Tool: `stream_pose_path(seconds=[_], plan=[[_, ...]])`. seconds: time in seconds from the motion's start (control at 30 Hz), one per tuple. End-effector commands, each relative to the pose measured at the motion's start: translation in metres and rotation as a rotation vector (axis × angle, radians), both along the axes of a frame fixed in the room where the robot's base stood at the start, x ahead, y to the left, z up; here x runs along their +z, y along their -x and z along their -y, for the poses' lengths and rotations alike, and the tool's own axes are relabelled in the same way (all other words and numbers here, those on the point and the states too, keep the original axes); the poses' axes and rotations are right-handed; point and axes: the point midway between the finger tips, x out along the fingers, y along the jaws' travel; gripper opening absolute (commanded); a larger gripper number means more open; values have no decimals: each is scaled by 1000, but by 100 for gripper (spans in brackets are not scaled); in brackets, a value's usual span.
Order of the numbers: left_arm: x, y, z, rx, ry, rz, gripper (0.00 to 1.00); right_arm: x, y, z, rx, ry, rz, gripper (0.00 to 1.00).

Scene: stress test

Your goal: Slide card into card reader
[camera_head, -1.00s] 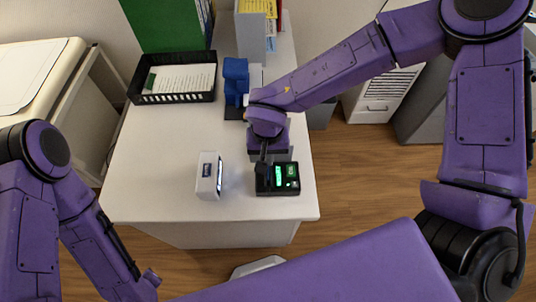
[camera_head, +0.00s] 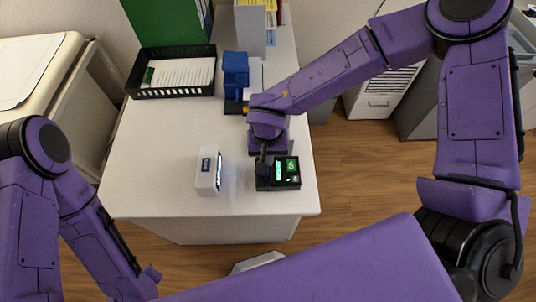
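A small black device with a lit green screen and keys (camera_head: 291,169), which looks like the card reader, sits near the front right of the white desk. My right gripper (camera_head: 264,166) points down over its left side. The dark fingers are small and blend with the device, so I cannot tell whether they are open or shut, or touching it. I can make out no card; one may be hidden by the fingers. My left arm hangs low at the left, its fingers out of sight.
A white box with a dark front (camera_head: 208,170) stands left of the reader. Behind are a black tray with papers (camera_head: 175,92), a blue object on a dark base (camera_head: 236,75), a green binder (camera_head: 165,22) and a grey file holder (camera_head: 250,30). The desk's left front (camera_head: 150,180) is clear.

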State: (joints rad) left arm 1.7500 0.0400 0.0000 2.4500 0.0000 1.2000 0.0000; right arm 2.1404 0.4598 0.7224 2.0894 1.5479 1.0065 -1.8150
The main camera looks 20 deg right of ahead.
Motion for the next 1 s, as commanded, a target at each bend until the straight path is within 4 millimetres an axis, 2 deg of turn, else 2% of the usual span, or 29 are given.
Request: stream_pose_path(seconds=[0.27, 0.53, 0.57, 0.63, 0.9, 1.0], plan=[[-4, 0, 0, 0, 0, 0, 43, -11, 0, 0, 1, 0, -1, 0], [-4, 0, 0, 0, 0, 0, 43, -11, 0, 0, 0, 0, 0, 0], [-4, 0, 0, 0, 0, 0, 43, -11, 0, 0, 0, 0, 0, 8], [-4, 0, 0, 0, 0, 0, 43, -11, 0, 0, 0, 0, 0, 31], [-4, 0, 0, 0, 0, 0, 43, -11, 0, 0, 0, 0, 0, 31], [-4, 0, 0, 0, 0, 0, 43, -3, -1, 0, -2, -1, 1, 31]])
